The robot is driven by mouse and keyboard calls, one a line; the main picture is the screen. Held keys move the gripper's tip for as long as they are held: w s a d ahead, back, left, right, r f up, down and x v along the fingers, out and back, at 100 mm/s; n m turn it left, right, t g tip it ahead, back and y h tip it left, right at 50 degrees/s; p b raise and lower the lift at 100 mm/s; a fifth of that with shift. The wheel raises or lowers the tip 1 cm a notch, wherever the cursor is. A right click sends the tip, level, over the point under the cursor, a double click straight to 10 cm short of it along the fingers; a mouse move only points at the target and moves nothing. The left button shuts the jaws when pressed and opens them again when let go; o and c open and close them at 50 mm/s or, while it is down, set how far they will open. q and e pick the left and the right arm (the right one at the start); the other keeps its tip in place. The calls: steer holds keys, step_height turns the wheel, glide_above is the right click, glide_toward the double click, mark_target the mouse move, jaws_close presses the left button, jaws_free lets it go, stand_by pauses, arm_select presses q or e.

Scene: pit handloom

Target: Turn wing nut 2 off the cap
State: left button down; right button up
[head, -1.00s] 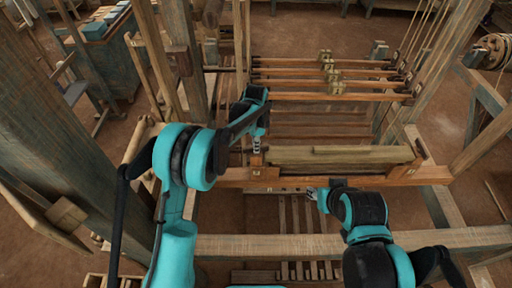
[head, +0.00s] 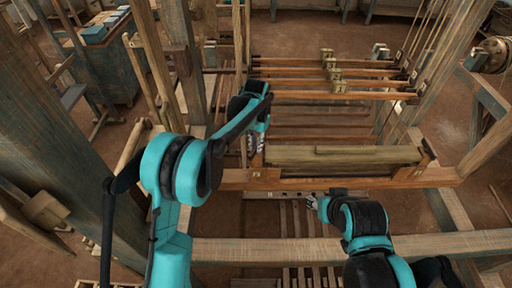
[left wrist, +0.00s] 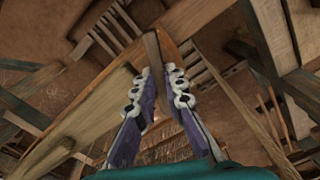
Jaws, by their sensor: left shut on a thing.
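The cap (head: 345,154) is a long pale wooden bar lying across the loom's brown beam. My left gripper (head: 257,147) points down at the cap's left end. In the left wrist view its two fingers (left wrist: 157,88) stand either side of a narrow gap, in front of a brown wooden piece (left wrist: 152,48). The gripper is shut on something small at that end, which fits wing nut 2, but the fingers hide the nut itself. My right gripper (head: 313,202) hangs below the beam, near its middle and apart from the cap; its jaw opening is too small to read.
Several thin horizontal bars (head: 325,83) with brass-coloured fittings lie behind the cap. Upright posts (head: 237,50) stand close to my left arm. Slats hang beneath, with open floor around.

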arm_select(q)
steer(key=n+b, duration=0.1)
steer(key=n, duration=0.4)
steer(key=shift+n, duration=0.3)
stand_by(0.4)
steer(key=c, duration=1.6)
jaws_free()
step_height(320, 180, up, 12)
steer(key=shift+r, duration=0.1)
steer(key=shift+b, duration=0.3)
